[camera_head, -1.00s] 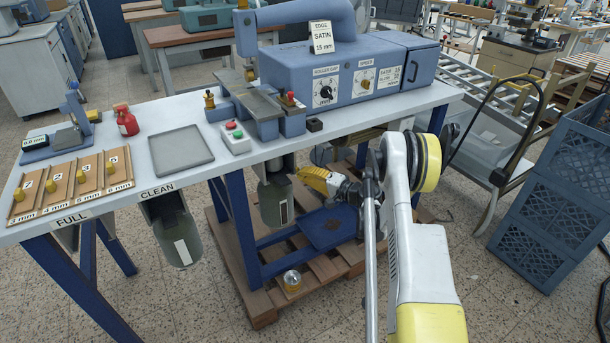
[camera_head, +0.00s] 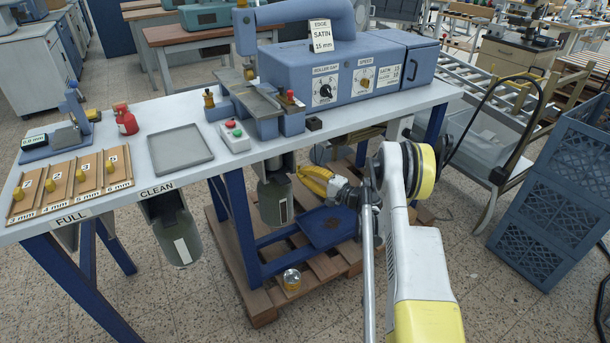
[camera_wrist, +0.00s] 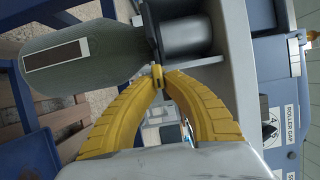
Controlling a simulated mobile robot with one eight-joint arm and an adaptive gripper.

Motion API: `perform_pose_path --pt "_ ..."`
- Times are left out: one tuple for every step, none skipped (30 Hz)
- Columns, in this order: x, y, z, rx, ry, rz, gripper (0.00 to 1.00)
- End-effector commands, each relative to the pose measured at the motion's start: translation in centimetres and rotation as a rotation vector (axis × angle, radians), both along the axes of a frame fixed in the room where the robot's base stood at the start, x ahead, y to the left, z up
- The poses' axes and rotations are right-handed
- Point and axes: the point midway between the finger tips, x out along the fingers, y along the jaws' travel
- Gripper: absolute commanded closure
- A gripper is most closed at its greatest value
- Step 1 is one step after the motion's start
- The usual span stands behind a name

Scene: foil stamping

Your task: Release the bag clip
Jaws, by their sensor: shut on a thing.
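A grey-green dust bag (camera_head: 276,202) with a pale label hangs under the bench, and it shows in the wrist view (camera_wrist: 80,58) lying sideways. Its mouth meets a grey metal spout (camera_wrist: 188,30). A dark band runs around that mouth, with a small yellow clip tab (camera_wrist: 157,72) at its edge. My gripper (camera_wrist: 158,86) has its two yellow fingers arched together, tips shut on the clip tab. In the head view my gripper (camera_head: 301,172) is at the right side of the bag's top; the clip cannot be made out there.
The blue-legged bench (camera_head: 330,128) is directly above my gripper. A second bag (camera_head: 176,230) hangs to the left, near the CLEAN label. A tin (camera_head: 291,280) stands on the wooden pallet (camera_head: 262,308). Blue crates (camera_head: 550,205) stand at the right.

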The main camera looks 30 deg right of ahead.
Motion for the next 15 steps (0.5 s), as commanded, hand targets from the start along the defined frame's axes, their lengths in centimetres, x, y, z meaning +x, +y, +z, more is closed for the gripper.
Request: perform_pose_path --pt "0.02 0.07 0.02 0.000 0.000 0.001 1.00" --pt "0.02 0.07 0.02 0.000 0.000 0.001 1.00" --pt "0.02 0.07 0.02 0.000 0.000 0.001 0.81" --pt "0.02 0.07 0.02 0.000 0.000 0.001 0.72" --pt "0.02 0.07 0.02 0.000 0.000 0.001 0.67" --pt "0.02 0.05 0.02 0.000 0.000 0.001 0.67" --pt "0.02 0.05 0.02 0.000 0.000 0.001 0.67" --pt "0.02 0.05 0.01 0.000 0.000 0.001 0.67" --pt "0.01 0.04 0.01 -0.001 0.000 0.001 0.67" --pt "0.01 0.04 0.01 -0.001 0.000 0.001 0.67" --pt "0.01 0.04 0.01 -0.001 0.000 0.001 0.67" --pt "0.01 0.03 0.01 -0.001 0.000 0.000 0.67" --pt "-0.03 0.01 0.01 -0.001 0.000 0.000 0.67" --pt "-0.10 -0.05 0.00 -0.001 0.000 0.000 0.67" --pt "-0.29 -0.16 0.01 -0.001 0.000 -0.001 0.67"
